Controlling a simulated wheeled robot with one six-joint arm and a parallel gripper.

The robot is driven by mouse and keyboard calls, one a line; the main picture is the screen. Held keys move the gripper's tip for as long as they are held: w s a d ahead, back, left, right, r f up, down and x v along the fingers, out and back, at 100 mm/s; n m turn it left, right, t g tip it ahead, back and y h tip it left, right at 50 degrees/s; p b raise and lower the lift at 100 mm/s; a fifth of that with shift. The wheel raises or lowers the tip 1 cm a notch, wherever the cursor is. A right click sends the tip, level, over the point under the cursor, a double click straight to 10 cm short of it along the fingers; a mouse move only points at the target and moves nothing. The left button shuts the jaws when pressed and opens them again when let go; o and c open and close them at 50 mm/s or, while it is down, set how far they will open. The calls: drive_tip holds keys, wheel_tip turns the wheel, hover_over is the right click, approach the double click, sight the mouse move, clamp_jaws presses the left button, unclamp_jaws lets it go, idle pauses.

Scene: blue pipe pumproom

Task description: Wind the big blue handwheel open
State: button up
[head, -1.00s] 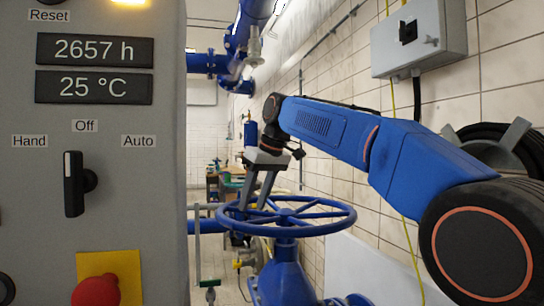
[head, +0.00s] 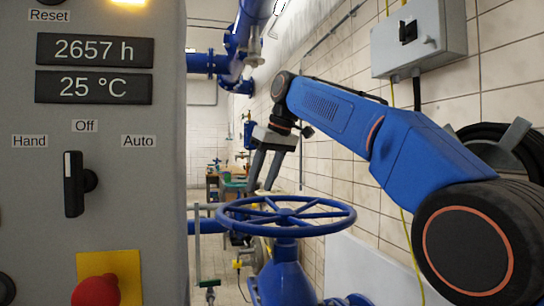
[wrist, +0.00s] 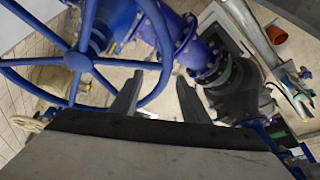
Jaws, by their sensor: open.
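The big blue handwheel (head: 285,213) lies flat on top of a blue valve body (head: 284,275) in the head view. In the wrist view the handwheel (wrist: 78,60) fills the upper left, with its rim and spokes visible. My gripper (head: 262,188) is above the far part of the rim in the head view, fingers pointing down.
A grey control cabinet (head: 150,230) with a red button (head: 97,291) fills the left side. A tiled wall with a grey switch box (head: 420,42) and a black hose coil (head: 500,150) stands at right. Blue flanged pipes (wrist: 197,50) lie below the gripper.

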sight(337, 215)
drive_tip(key=v, duration=0.7)
drive_tip(key=shift+w+d+r, duration=0.25)
drive_tip(key=shift+w+d, duration=0.1)
drive_tip(key=shift+d, duration=0.05)
idle(0.4)
